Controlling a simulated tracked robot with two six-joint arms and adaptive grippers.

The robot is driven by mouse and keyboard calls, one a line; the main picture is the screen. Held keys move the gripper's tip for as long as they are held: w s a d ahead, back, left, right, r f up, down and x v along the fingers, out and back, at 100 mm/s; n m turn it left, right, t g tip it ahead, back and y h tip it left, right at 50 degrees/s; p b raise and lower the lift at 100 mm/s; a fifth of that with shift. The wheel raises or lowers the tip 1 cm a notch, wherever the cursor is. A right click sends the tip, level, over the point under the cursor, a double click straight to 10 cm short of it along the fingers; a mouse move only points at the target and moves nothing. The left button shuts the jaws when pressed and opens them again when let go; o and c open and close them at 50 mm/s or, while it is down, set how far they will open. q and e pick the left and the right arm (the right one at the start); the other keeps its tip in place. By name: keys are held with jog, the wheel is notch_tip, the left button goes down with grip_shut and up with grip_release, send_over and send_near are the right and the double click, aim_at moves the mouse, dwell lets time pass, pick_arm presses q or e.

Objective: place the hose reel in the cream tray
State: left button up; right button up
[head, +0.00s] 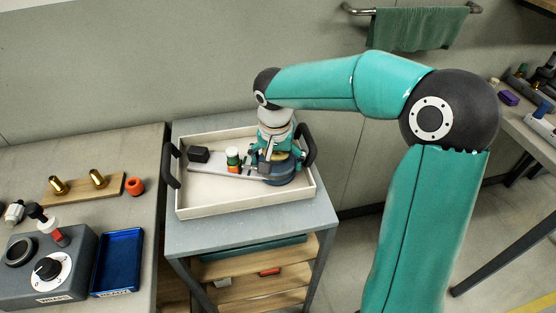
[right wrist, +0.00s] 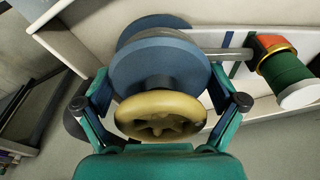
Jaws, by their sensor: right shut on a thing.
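The hose reel (right wrist: 160,68) has blue discs and a yellow wheel-shaped part facing my palm; I take this to be the reel. In the head view the blue part of the hose reel (head: 282,172) sits low in the right end of the cream tray (head: 205,211); whether it touches the floor is unclear. My right gripper (head: 272,152) reaches down over it. In the right wrist view, the right gripper (right wrist: 160,88) has its fingers on either side of a blue disc, shut on it. The fingers partly hide the reel. My left gripper is out of view.
A green, white and orange spool (head: 232,158), a pale bar (head: 215,171) and a black block (head: 199,155) also lie in the tray. Black handles (head: 170,165) rise at its ends. A bench with a blue tray (head: 118,262) stands left.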

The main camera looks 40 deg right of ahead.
jog(key=o, duration=1.3)
jog(key=shift+s, duration=0.1)
jog(key=r, duration=0.4)
jog(key=a+r+p, duration=0.1)
jog(key=r, duration=0.3)
jog(key=s+r, duration=0.1)
jog(key=r, duration=0.3)
jog(key=shift+a, duration=0.2)
